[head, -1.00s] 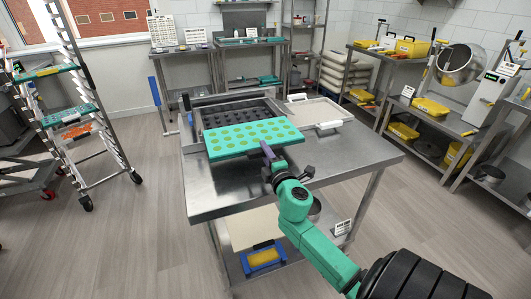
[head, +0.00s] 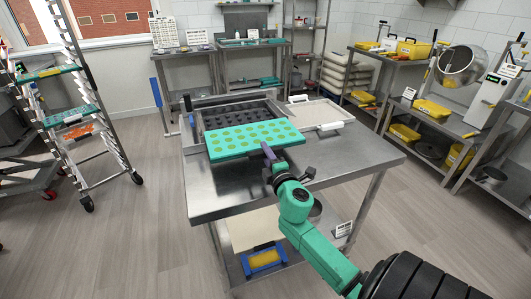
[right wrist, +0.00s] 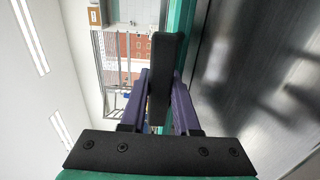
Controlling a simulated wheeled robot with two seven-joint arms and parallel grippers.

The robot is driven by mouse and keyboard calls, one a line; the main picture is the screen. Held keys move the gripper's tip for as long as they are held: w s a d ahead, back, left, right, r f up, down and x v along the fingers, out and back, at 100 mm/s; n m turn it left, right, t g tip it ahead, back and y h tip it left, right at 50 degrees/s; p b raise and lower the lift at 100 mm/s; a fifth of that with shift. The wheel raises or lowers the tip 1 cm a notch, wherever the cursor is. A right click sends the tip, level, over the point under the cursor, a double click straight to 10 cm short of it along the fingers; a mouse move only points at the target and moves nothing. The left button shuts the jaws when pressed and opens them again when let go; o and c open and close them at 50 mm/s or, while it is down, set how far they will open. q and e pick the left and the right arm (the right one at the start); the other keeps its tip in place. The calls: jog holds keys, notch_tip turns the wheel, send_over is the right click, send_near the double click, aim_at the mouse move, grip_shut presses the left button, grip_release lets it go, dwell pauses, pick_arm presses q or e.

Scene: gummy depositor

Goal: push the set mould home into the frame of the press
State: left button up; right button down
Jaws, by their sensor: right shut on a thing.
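The set mould (head: 232,149) is a flat teal tray with rows of yellow-green filled cavities. It lies at the near side of the press, close to level, with its far edge by the near side of the press frame (head: 191,104). Behind it the dark studded bed (head: 235,117) of the press shows uncovered. My right gripper (head: 267,150) is at the mould's near edge. In the right wrist view its purple fingers (right wrist: 160,88) are shut on a dark upright grip (right wrist: 161,75) beside the teal mould edge (right wrist: 181,22). The mould's underside is hidden.
The press stands on a steel table (head: 335,160) with bare top to the front and right. A pale tray (head: 305,110) with a white roller-like handle (head: 330,126) lies right of the frame. A tray rack (head: 85,125) stands at left, and shelving with yellow bins at right.

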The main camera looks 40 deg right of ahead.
jog(key=shift+r, duration=0.15)
jog(key=shift+w, duration=0.1)
send_near(247, 125)
jog(key=shift+w+d+r+b, duration=0.4)
jog(key=shift+w+r+b, duration=0.35)
jog(key=shift+b, duration=0.65)
jog(key=shift+b+x, duration=0.8)
jog(key=shift+x, duration=0.7)
jog(key=shift+b+x, duration=1.05)
jog(key=shift+x, duration=0.35)
jog(key=shift+f+b+x, duration=0.25)
jog(key=shift+b+x, duration=0.9)
jog(key=shift+x, duration=0.05)
